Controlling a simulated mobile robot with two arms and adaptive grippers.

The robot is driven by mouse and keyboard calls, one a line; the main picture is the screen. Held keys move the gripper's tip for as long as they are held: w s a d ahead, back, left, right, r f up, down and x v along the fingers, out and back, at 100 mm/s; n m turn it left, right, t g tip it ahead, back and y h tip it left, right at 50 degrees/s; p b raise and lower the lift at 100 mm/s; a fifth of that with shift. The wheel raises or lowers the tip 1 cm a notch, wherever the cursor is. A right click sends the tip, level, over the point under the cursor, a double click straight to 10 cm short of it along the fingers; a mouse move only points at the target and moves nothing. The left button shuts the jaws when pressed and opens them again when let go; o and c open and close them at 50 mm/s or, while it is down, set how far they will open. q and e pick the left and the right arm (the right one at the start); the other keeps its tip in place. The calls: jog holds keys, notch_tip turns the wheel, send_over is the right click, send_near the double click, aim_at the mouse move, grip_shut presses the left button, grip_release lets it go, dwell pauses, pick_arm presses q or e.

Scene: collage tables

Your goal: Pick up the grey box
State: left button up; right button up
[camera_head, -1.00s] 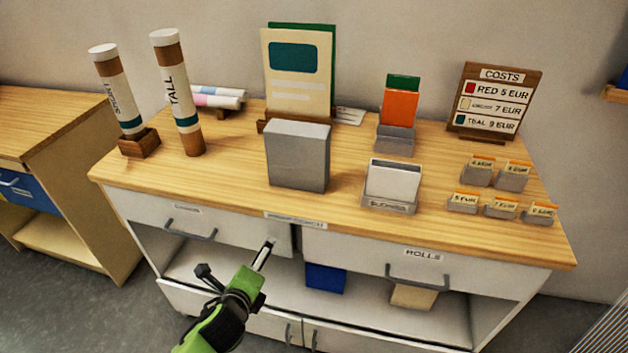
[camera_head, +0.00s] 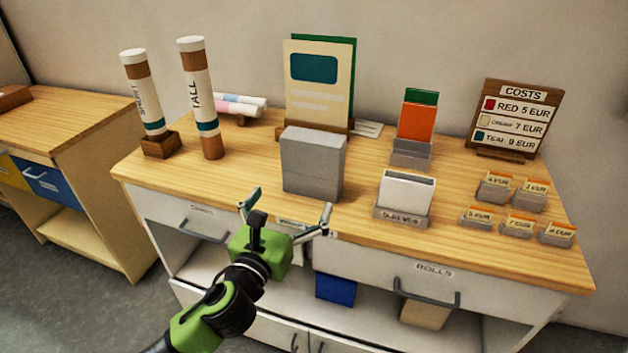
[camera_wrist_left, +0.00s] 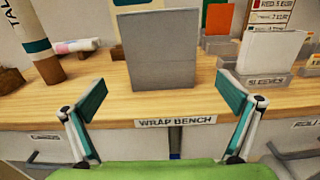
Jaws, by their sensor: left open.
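The grey box (camera_head: 311,166) stands upright on the wooden tabletop near its front edge, in front of a cream and green board display. In the left wrist view the grey box (camera_wrist_left: 160,50) is straight ahead, between and beyond my fingertips. My left gripper (camera_head: 287,212) is open and empty, in front of the table's front edge and just short of the box, not touching it. Its two fingers also show spread wide in the left wrist view (camera_wrist_left: 162,97). My right gripper is in neither view.
To the left stand the short tube (camera_head: 147,100) and the tall tube (camera_head: 203,105). To the right are a sleeves holder (camera_head: 402,219), an orange card stand (camera_head: 411,154), a costs sign (camera_head: 516,116) and several small price holders. Drawers sit below the table edge. Tabletop beside the box is bare.

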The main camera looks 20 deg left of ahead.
aim_at(309, 172)
pick_arm(q)
jog(key=w, duration=0.9)
jog(key=w+p, duration=0.1)
jog(key=w, duration=0.3)
jog(key=shift+w+d+f, duration=0.1)
jog(key=shift+w+d, duration=0.15)
jog(key=c, duration=0.8)
